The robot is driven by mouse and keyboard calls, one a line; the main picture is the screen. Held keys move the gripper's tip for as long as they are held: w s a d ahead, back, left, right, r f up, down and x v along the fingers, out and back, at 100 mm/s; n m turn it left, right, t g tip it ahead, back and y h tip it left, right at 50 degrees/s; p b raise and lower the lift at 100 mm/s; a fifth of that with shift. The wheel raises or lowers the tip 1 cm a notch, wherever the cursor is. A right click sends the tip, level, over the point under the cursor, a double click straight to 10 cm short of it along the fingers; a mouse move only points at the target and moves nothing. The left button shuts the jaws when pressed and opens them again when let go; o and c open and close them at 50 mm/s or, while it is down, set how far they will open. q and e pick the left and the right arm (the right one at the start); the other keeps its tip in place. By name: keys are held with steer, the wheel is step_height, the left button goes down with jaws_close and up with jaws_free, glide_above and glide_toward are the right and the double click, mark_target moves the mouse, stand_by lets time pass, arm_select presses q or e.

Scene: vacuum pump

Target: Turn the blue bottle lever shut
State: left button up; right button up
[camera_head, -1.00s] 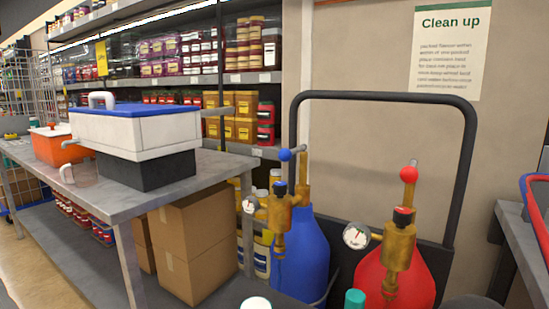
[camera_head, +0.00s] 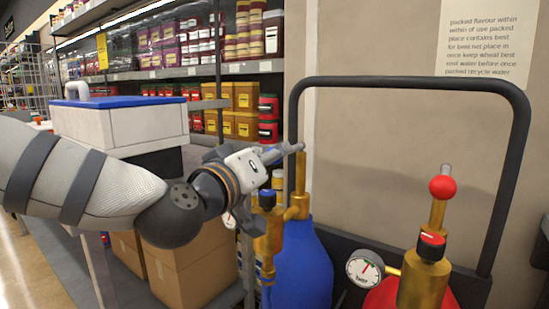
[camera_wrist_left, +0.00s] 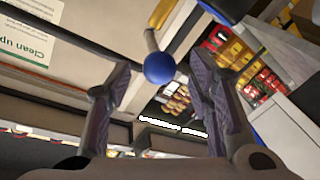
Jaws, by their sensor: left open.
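The blue bottle (camera_head: 303,265) stands in the rack with an upright brass valve (camera_head: 269,238) on its neck. Its lever has a blue ball knob (camera_wrist_left: 160,68), which shows in the left wrist view between my fingertips. In the head view my gripper hides the knob. My left gripper (camera_head: 277,154) is open at the lever, a finger on each side of the knob with gaps visible. The lever's grey rod (camera_wrist_left: 151,40) runs up behind the knob in the wrist view. My right gripper is not in view.
A red bottle (camera_head: 385,294) with a red-knobbed lever (camera_head: 442,187) and a gauge (camera_head: 365,268) stands to the right. A black tube frame (camera_head: 410,84) arches behind both bottles. A workbench with a blue-lidded white box (camera_head: 120,125) and cardboard boxes (camera_head: 195,270) is at left.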

arm_select(q)
steer(key=shift+x, duration=1.4)
jaws_close()
